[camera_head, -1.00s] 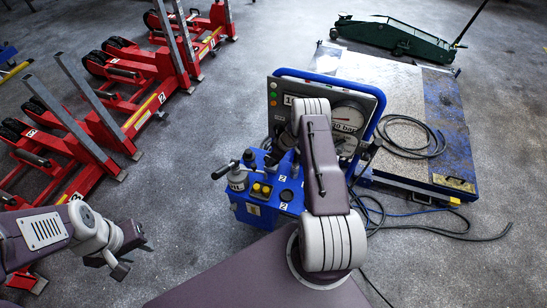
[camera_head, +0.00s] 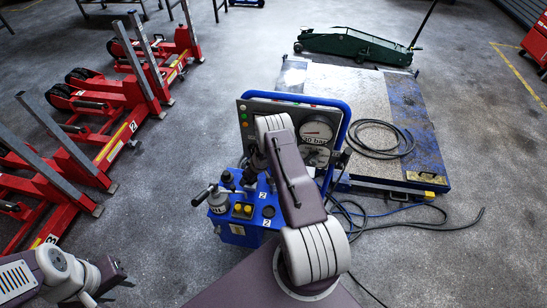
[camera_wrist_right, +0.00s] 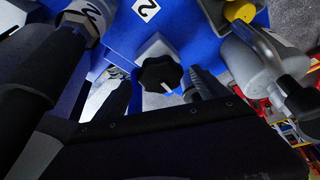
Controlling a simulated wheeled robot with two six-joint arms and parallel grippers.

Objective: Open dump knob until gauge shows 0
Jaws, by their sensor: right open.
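The blue pump unit (camera_head: 239,236) stands in front of my base in the head view. Its grey panel (camera_head: 246,128) carries a round gauge (camera_head: 318,129); a label ending in "0 bar" shows, but I cannot read the needle. A black lobed knob (camera_wrist_right: 160,73) with a white mark sits on a grey block in the right wrist view. My right gripper (camera_wrist_right: 160,92) is open, its dark fingers on either side of the knob; I cannot tell whether they touch it. In the head view my right arm hides the knob and part of the panel. My left gripper (camera_head: 106,287) is open and empty at lower left.
Black hoses (camera_head: 380,140) lie on and beside the lift platform (camera_head: 425,130).

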